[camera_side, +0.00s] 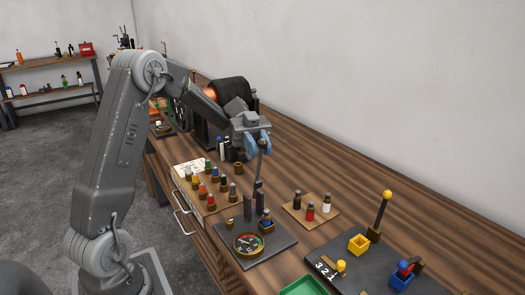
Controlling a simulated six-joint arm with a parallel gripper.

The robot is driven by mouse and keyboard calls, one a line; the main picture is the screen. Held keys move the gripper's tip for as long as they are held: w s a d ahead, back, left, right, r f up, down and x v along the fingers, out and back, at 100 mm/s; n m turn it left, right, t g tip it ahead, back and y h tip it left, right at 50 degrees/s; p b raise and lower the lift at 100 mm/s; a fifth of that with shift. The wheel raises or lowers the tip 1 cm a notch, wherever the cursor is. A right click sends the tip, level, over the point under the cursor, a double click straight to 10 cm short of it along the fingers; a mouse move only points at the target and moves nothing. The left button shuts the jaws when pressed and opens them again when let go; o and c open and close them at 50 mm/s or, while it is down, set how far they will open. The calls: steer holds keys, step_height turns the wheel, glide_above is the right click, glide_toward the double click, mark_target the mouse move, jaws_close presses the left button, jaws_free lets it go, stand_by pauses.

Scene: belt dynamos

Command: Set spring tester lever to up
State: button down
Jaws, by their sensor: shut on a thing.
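The spring tester is a dark plate (275,247) with a round dial gauge (248,243), two dark upright posts (247,207) and small brass and blue fittings (266,222). My gripper (259,144) has blue fingers and is above the posts, pointing down. It is shut on the upper end of a thin grey rod (260,168), which looks like the tester's lever. The rod stands near upright, and its lower end is at the posts. The gripped end is mostly hidden by the fingers.
A small board (309,210) with three bottles is to the right. A dark plate (335,244) farther right carries a yellow-knobbed lever (387,195) and yellow and blue cups. A green tray (303,287) is at the front.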

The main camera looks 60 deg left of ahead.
steer(key=shift+a, duration=0.1)
stand_by(0.3)
steer(key=c, duration=0.9)
jaws_free()
steer(key=shift+c, duration=0.2)
steer(key=shift+c, duration=0.5)
